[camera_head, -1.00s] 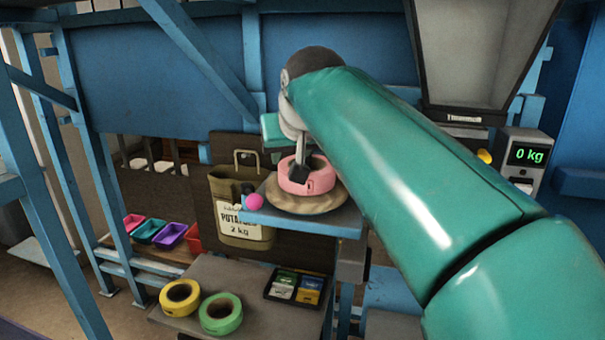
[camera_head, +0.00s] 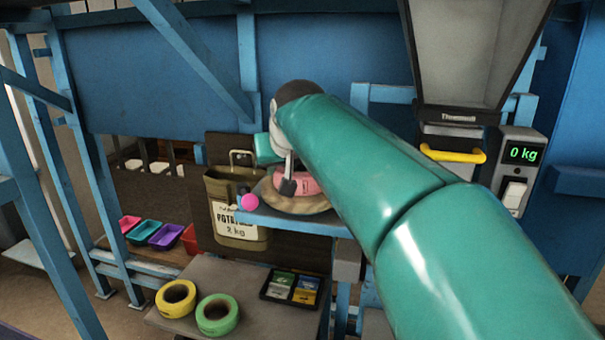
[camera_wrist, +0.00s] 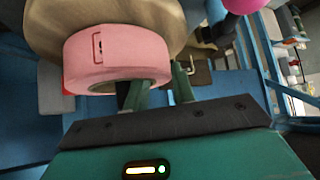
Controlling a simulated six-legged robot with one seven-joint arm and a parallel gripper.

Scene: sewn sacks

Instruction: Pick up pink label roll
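The pink label roll (camera_head: 299,183) lies on a round tan pad (camera_head: 315,205) on a blue shelf, partly hidden by my gripper in the head view. In the wrist view the roll (camera_wrist: 118,58) shows its outer side with a small red-outlined mark. My gripper (camera_wrist: 152,90) is at the roll's near edge, its fingers apart, one partly hidden by the roll. In the head view a dark fingertip of my gripper (camera_head: 288,187) appears in front of the roll. I see no firm grip on it; contact cannot be told.
A pink ball (camera_head: 249,202) is by the shelf's left corner, near an olive potato sack (camera_head: 236,235). Yellow (camera_head: 176,298) and green (camera_head: 217,314) rolls and a card tray (camera_head: 292,288) lie on a lower table. A scale display (camera_head: 524,154) reads 0 kg at right.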

